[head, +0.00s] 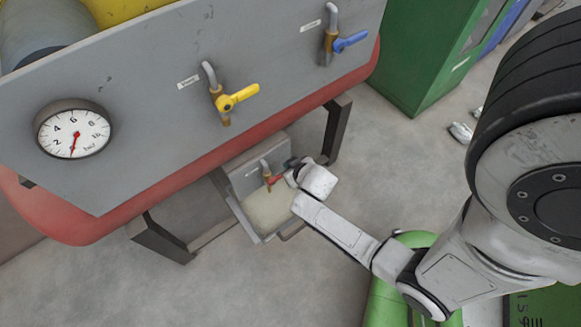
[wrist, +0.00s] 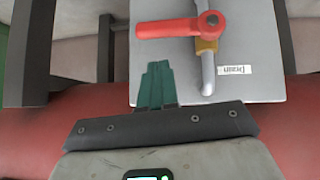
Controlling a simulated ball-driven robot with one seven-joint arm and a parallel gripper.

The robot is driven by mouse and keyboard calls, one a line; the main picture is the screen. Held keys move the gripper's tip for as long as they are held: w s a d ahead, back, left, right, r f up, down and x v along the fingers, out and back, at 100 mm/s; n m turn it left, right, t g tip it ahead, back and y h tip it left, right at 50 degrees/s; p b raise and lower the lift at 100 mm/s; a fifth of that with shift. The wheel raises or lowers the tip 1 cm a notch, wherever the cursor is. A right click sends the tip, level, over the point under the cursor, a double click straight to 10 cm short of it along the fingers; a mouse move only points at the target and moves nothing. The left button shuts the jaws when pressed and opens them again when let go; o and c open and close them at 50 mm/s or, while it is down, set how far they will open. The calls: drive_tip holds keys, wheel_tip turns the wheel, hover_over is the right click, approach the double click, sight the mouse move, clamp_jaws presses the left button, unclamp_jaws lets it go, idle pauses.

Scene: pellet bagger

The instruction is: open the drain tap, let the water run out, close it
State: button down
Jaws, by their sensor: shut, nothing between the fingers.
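The drain tap (head: 266,176) is on a small grey panel low under the machine. It has a grey bent pipe, a brass body and a red lever. In the wrist view the red lever (wrist: 180,27) lies level, across the pipe, with its free end to the left. The label (wrist: 234,69) beside the pipe appears upside down there. My gripper (wrist: 157,70) has its green fingers shut and empty, in front of the panel and below the lever in that picture, apparently apart from it. In the head view my wrist hides the fingers. I cannot tell if water runs.
An open pan (head: 268,212) with pale contents sits below the tap. Dark frame legs (head: 337,130) stand beside it. A yellow-handled tap (head: 237,97), a blue-handled tap (head: 349,41) and a gauge (head: 74,131) are above. A green cabinet (head: 425,60) stands behind. Floor in front is clear.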

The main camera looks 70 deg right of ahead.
drive_tip(key=d+r+p+v, duration=0.1)
drive_tip(key=p+v, duration=0.3)
drive_tip(key=v, duration=0.7)
drive_tip(key=shift+r, duration=0.35)
